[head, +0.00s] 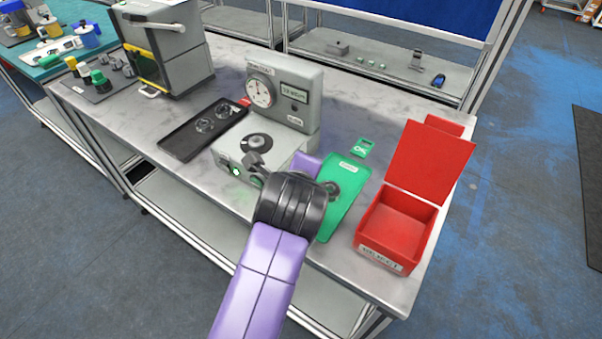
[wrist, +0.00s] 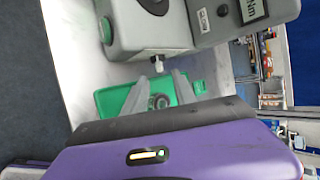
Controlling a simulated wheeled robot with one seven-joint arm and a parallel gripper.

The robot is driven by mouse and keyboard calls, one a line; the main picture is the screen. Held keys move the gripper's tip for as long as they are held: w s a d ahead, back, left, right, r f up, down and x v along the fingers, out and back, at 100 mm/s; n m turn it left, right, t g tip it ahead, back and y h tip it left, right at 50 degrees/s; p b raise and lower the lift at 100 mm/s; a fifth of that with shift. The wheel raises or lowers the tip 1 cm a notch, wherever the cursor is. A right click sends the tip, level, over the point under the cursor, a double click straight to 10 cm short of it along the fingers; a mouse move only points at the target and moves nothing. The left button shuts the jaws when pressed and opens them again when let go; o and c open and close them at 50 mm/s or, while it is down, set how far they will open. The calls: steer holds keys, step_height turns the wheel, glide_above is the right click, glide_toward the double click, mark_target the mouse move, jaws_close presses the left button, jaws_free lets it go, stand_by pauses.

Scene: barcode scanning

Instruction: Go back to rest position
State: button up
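My gripper (head: 254,161) is in front of the grey measuring station (head: 311,80), near the front of its base; my black wrist and purple arm hide part of the table. In the wrist view, the two grey fingers of my gripper (wrist: 168,90) stand apart with nothing held between them. The green tray (head: 350,175) lies right of the station with a dark ring (head: 330,188) on it; tray (wrist: 112,101) and ring (wrist: 160,101) show beyond the fingers in the wrist view. A dark round part (head: 257,144) sits on the station's base.
A red reject bin (head: 383,255) with a raised lid stands at the table's right end. A green OK sign (head: 362,147) is behind the green tray. A black tray (head: 178,146) with rings lies left of the station. A grey machine (head: 185,55) stands farther left.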

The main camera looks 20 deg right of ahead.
steer(key=shift+v, duration=1.1)
